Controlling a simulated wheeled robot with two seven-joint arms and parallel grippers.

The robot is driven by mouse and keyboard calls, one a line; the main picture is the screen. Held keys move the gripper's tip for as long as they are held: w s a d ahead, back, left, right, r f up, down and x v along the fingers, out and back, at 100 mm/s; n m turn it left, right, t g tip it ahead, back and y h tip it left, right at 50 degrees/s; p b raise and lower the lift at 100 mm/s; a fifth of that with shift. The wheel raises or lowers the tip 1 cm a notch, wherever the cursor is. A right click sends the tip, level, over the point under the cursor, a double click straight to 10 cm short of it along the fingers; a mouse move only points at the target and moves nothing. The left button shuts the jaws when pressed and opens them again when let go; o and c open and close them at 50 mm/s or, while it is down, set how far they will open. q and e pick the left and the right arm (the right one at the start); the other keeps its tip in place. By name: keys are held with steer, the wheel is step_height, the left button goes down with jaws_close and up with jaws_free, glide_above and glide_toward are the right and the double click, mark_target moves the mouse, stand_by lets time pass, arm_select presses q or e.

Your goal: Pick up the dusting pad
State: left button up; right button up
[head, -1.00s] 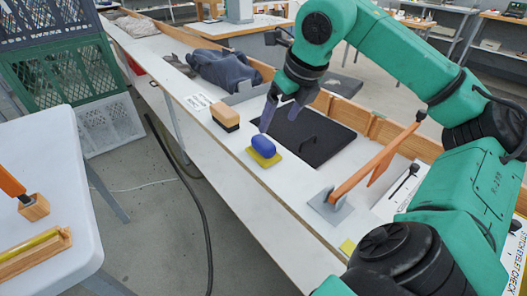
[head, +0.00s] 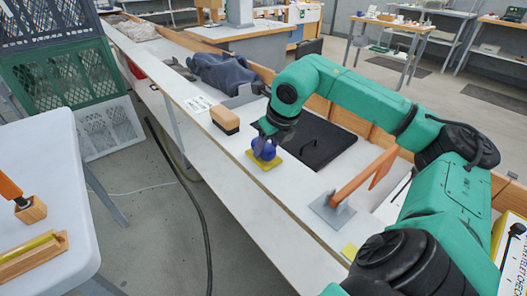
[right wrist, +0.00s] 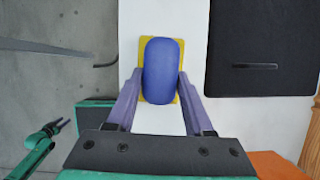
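The dusting pad is a blue rounded grip (head: 263,149) on a flat yellow base (head: 266,162), lying on the white bench top near its front edge. In the right wrist view the blue grip (right wrist: 162,70) stands upright in the picture, with the yellow base (right wrist: 142,92) showing around it. My right gripper (right wrist: 160,76) has one purple finger on each side of the blue grip, very close to it; I cannot tell whether they press on it. In the head view the right gripper (head: 268,140) covers part of the grip.
A wooden-topped block with a dark underside (head: 225,120) lies just left of the pad. A black mat (head: 322,140) lies behind it. An orange arm on a grey plate (head: 332,209) stands to the right. Dark cloth (head: 222,72) lies farther left.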

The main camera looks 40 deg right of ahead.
mark_target(267, 145)
jaws_close()
steer(key=shift+r, duration=0.1)
step_height(267, 145, up, 20)
steer(key=p, duration=0.9)
steer(key=shift+p, duration=0.3)
